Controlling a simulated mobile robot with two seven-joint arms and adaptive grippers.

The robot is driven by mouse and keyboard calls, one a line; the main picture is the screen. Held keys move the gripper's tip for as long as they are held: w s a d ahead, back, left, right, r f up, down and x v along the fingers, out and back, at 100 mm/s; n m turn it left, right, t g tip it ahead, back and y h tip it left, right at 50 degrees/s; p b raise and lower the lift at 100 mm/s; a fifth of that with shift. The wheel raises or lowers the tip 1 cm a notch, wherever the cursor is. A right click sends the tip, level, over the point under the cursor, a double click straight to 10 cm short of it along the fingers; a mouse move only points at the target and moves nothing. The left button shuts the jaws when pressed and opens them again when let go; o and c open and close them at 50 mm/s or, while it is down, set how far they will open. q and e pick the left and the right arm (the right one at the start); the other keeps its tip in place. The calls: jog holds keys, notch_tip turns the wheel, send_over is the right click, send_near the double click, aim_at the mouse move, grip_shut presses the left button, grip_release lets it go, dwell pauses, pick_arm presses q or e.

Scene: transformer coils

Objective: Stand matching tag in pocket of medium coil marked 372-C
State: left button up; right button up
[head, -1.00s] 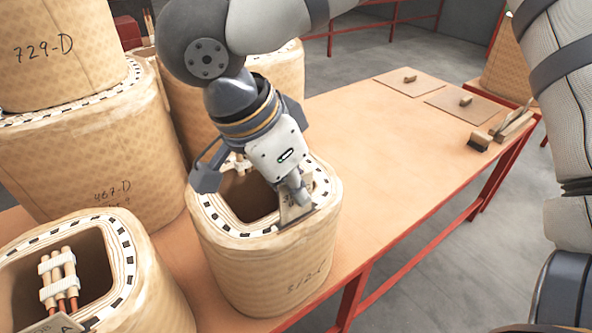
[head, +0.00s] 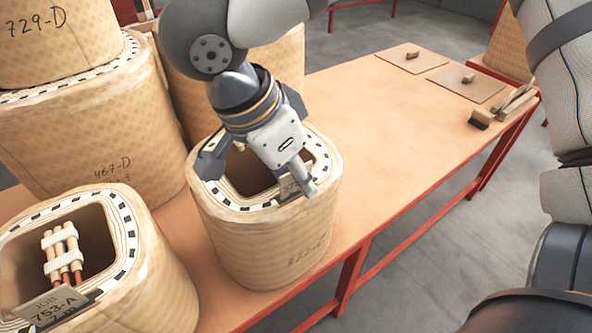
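The medium coil (head: 262,240) stands on the table with a handwritten mark on its front that seems to end in C, too blurred to read fully. A small grey tag (head: 289,187) with a partly readable number stands at the front right of its opening, its lower part hidden. My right gripper (head: 260,174) is over this coil, its fingers spread, one over the left rim and one beside the tag at the right. No tag shows between the fingers. The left gripper is not in view.
A nearer coil (head: 160,275) at lower left holds bound leads and a tag reading 753-A (head: 55,305). Stacked large coils (head: 90,140) stand at left. The table (head: 390,145) is clear to the right, with flat boards (head: 466,86) and a brush (head: 481,118) farther off.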

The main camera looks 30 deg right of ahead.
jog(key=v, duration=1.2)
